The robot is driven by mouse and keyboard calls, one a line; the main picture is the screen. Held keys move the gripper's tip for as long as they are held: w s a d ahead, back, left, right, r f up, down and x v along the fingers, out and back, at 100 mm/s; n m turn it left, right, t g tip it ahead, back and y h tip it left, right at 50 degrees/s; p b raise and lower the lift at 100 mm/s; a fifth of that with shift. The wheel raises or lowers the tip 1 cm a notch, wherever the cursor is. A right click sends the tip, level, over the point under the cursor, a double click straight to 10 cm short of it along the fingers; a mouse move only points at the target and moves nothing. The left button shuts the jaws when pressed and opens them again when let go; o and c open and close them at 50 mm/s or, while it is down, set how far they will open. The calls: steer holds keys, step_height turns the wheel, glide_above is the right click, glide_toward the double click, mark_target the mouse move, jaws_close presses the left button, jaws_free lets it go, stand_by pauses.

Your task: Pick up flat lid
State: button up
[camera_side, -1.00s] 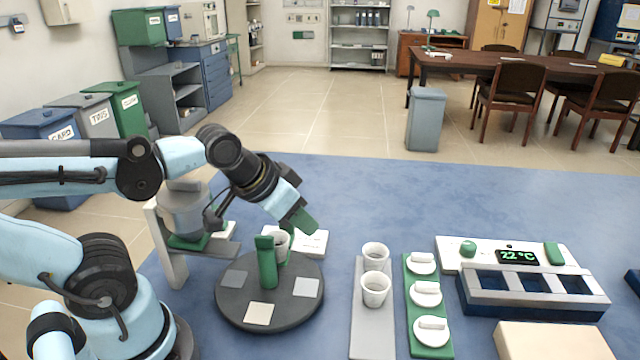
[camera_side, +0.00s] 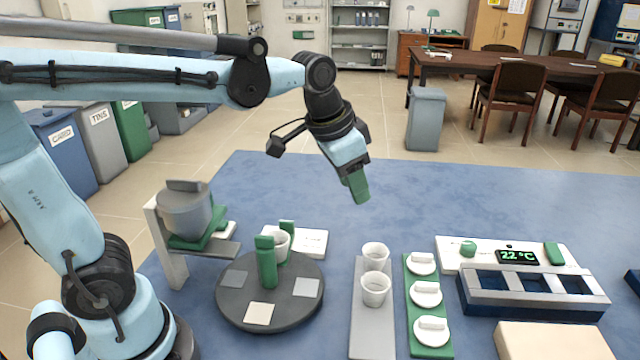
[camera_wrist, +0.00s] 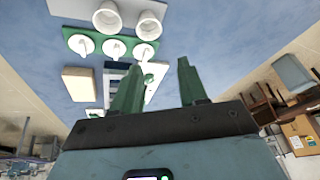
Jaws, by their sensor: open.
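Several flat white lids with raised bar handles lie in a row on a green strip. In the side view they are the far lid (camera_side: 422,263), the middle lid (camera_side: 426,294) and the near lid (camera_side: 431,331). The lids also show in the wrist view (camera_wrist: 115,49). My gripper (camera_side: 360,200) has green fingers and hangs in the air above the blue table, behind and left of the lids, well apart from them. In the wrist view its fingers (camera_wrist: 160,75) are spread with nothing between them.
Two white cups (camera_side: 375,290) stand on a grey strip left of the lids. A dark turntable (camera_side: 235,305) holds another cup (camera_side: 281,245) between green posts. A blue rack (camera_side: 530,305) and a white panel reading 22 °C (camera_side: 480,250) are at right.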

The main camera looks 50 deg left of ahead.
steer(key=w+d+m+g, duration=0.2)
steer(key=w+d+m, duration=0.15)
steer(key=w, duration=0.35)
steer(key=m+g, duration=0.2)
glide_toward(422, 254)
step_height(422, 254, down, 9)
steer(key=shift+w+d+r, duration=0.15)
steer(key=shift+r, duration=0.05)
jaws_close()
